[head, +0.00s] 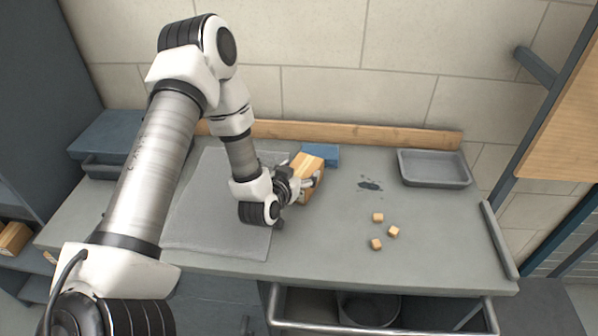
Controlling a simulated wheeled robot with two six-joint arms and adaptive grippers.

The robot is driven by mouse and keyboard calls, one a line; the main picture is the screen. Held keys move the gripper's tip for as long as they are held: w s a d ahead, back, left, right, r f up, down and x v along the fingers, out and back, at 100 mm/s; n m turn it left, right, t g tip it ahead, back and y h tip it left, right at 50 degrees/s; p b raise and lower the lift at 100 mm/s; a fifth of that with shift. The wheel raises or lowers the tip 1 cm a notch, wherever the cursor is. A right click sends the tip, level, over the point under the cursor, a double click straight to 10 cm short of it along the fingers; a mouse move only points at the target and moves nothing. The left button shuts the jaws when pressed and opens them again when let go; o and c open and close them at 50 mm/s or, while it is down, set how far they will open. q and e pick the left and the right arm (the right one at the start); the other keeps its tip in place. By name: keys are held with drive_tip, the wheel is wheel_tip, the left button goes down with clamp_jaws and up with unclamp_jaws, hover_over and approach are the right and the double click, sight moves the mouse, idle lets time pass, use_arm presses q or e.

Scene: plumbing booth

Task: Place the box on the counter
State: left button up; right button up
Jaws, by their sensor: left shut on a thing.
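My left gripper (311,182) is shut on a tan cardboard-coloured box (308,165) near the middle of the counter (330,236). The box is tilted in the picture, and the gripper and wrist cover part of its lower side. I cannot tell whether the box touches the counter or is held just above it. My left arm reaches in from the left, over the grey mat. My right gripper is not in view.
A blue block (321,153) lies right behind the box. Three small wooden cubes (377,217) lie to the right, near a dark stain (370,184). A grey tray (434,168) stands at the back right. A grey mat (215,225) covers the left part.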

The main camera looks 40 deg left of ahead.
use_arm(q)
drive_tip(key=shift+f, duration=0.35)
drive_tip(key=o, duration=1.5)
